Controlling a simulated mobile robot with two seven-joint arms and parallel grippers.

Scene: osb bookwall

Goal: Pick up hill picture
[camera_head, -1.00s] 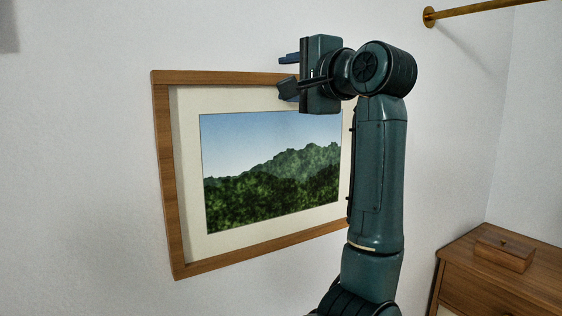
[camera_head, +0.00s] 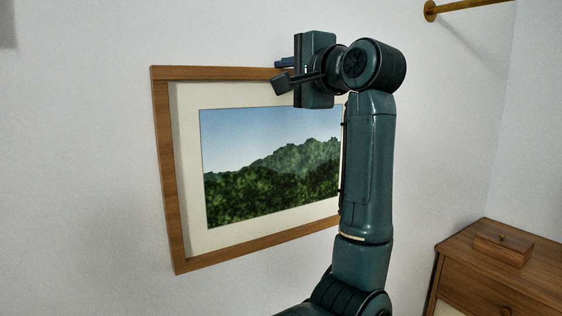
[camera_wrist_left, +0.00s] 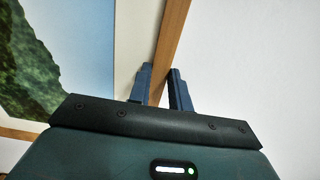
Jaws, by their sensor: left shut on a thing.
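The hill picture (camera_head: 270,175) shows green wooded hills under a blue sky, with a cream mat and a brown wooden frame (camera_head: 172,190). It is upright against the white wall in the head view. My left gripper (camera_head: 281,75) is at the frame's top bar, and its arm covers the picture's right side. In the left wrist view the fingers (camera_wrist_left: 162,90) are shut on the wooden bar (camera_wrist_left: 170,40), one on each side. Part of the hill picture (camera_wrist_left: 40,60) shows at left there. My right gripper is not in view.
A wooden cabinet (camera_head: 470,275) with a small wooden box (camera_head: 503,248) on top stands at lower right. A brass rod (camera_head: 470,8) sticks out from the wall at upper right. The wall left of the picture is clear.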

